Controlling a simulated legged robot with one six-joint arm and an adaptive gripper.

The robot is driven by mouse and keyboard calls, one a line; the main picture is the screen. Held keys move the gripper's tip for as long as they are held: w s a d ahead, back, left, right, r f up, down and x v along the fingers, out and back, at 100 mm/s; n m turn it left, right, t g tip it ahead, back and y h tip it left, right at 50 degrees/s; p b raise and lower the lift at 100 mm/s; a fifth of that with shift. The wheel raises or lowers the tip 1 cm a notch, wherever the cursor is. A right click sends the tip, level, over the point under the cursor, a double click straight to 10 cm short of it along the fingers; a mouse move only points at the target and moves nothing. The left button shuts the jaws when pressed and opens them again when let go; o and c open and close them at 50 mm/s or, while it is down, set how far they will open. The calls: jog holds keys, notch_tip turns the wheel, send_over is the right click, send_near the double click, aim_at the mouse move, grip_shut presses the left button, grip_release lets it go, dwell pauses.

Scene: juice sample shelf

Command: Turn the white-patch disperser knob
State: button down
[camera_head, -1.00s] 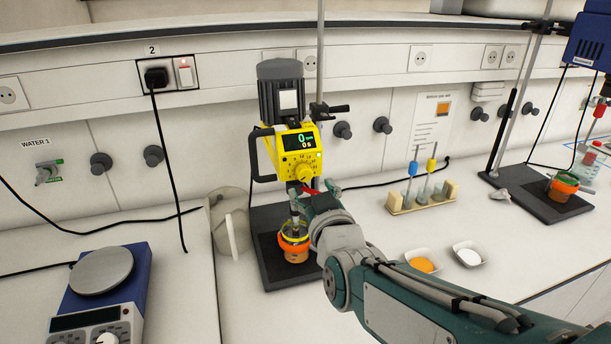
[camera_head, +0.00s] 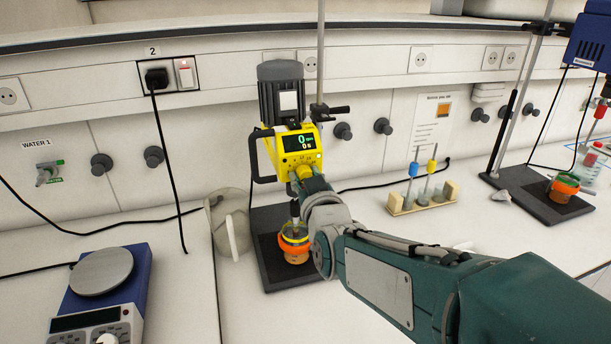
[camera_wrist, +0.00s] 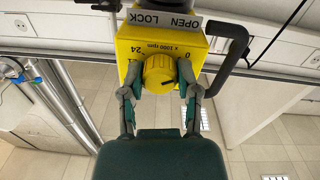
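The disperser (camera_head: 281,90) has a dark motor with a white patch (camera_head: 288,100) and a yellow control head (camera_head: 299,150). Its display reads 0. The yellow knob (camera_wrist: 160,72) sits on a scaled face, seen upside down in the wrist view. In the wrist view my gripper (camera_wrist: 160,68) is open, with one finger on each side of the knob. The fingers are very close to its rim; contact is not clear.
An orange-ringed pot (camera_head: 294,245) stands under the disperser on its dark base (camera_head: 270,270). A clear jug (camera_head: 232,225) is left of it, and a hotplate (camera_head: 105,275) further left. A small rack (camera_head: 422,200) and a second stand (camera_head: 545,195) are to the right.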

dwell(0.3)
jog(key=m, duration=0.4)
jog(key=shift+m, duration=0.4)
jog(key=m, duration=0.4)
jog(key=shift+m, duration=0.3)
jog(key=m, duration=0.4)
jog(key=shift+m, duration=2)
jog(key=shift+c, duration=1.7)
grip_release()
